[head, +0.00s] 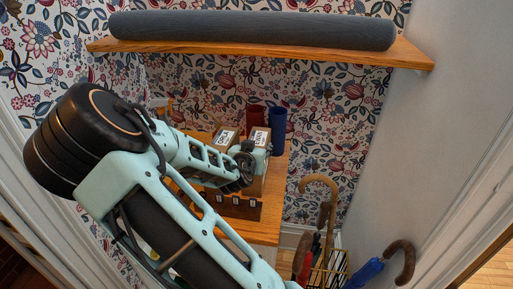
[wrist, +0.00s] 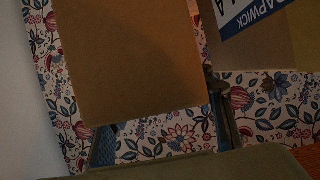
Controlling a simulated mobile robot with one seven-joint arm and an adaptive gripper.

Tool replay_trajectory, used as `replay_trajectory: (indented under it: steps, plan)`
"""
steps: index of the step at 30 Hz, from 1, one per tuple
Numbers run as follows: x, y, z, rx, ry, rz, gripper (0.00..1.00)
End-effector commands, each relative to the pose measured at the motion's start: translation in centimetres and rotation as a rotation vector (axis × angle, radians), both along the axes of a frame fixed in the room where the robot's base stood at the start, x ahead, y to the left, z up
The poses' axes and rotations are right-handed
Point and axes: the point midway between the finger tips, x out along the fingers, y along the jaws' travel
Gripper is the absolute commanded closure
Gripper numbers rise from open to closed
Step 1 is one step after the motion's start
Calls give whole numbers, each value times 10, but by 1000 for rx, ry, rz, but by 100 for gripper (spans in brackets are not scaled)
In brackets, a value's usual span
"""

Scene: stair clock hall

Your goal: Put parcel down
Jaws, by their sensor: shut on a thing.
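A brown cardboard parcel (wrist: 135,60) fills the middle of the wrist view, between the two fingers of my gripper (wrist: 163,128). In the head view my gripper (head: 248,162) is over the wooden shelf, shut on the right-hand one of two labelled parcels (head: 260,136). My wrist and fingers cover part of it. I cannot tell whether its underside touches the shelf. A second labelled parcel (head: 224,138) stands just left of it. A box with a blue and white label (wrist: 255,15) also shows at the right of the wrist view.
The lower wooden shelf (head: 264,222) carries a dark red cylinder (head: 255,118), a blue cylinder (head: 277,128) and a dark brown rack (head: 238,207). A higher shelf (head: 412,55) bears a long grey roll (head: 250,31). Canes and a blue umbrella (head: 365,272) stand at lower right.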

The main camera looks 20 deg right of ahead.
Motion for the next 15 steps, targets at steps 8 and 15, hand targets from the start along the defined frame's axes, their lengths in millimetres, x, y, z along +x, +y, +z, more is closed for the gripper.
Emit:
replay_trajectory:
  steps: [8,15]
  plan:
    - [0,0,-2,0,0,0,40]
    - [0,0,-2,-1,1,0,34]
